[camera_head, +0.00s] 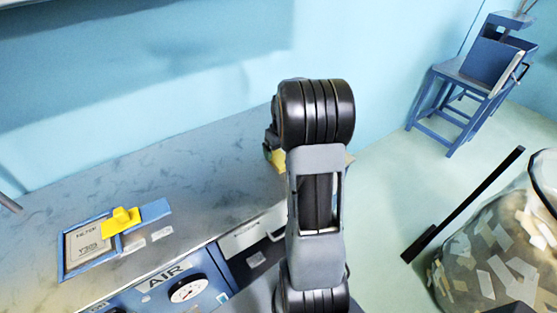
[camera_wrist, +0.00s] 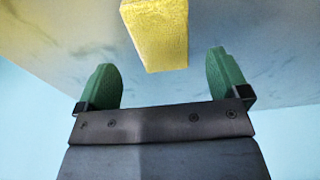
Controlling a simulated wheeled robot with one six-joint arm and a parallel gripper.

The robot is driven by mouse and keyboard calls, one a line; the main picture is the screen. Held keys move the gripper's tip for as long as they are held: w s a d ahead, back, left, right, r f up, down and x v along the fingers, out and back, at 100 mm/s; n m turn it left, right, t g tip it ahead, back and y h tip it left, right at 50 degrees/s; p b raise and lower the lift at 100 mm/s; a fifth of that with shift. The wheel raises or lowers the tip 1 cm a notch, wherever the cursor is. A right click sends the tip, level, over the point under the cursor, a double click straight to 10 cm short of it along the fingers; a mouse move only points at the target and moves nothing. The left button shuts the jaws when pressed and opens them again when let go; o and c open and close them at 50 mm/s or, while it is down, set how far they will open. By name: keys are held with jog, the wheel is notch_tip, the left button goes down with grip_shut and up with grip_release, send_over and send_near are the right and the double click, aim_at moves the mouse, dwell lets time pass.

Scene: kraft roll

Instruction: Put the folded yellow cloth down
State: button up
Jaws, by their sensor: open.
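The folded yellow cloth (camera_wrist: 157,36) is a thick yellow block in the wrist view, just beyond my fingers, with its near end between the two fingertips. My gripper (camera_wrist: 164,62) has two green fingers spread wide, with a clear gap on both sides of the cloth. In the head view only small yellow edges of the cloth (camera_head: 278,158) show on either side of my arm, at the right end of the grey counter (camera_head: 190,175). My arm hides the rest of it and the fingertips there. The cloth appears to lie on the counter; its contact with the top is hidden.
An air gauge (camera_head: 188,290) is on the blue front below. A blue chair (camera_head: 475,75) and a bin of paper scraps (camera_head: 490,250) stand right. The counter's middle is clear.

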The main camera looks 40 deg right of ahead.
aim_at(279, 158)
jog(key=shift+w+a+f+p, duration=0.15)
jog(key=shift+f+p, duration=0.1)
jog(key=shift+f, duration=0.95)
jog(key=shift+w+d+f+p, duration=0.1)
jog(key=shift+f+p, duration=0.1)
jog(key=shift+f, duration=0.95)
jog(key=c, duration=1.1)
jog(key=shift+r, duration=0.1)
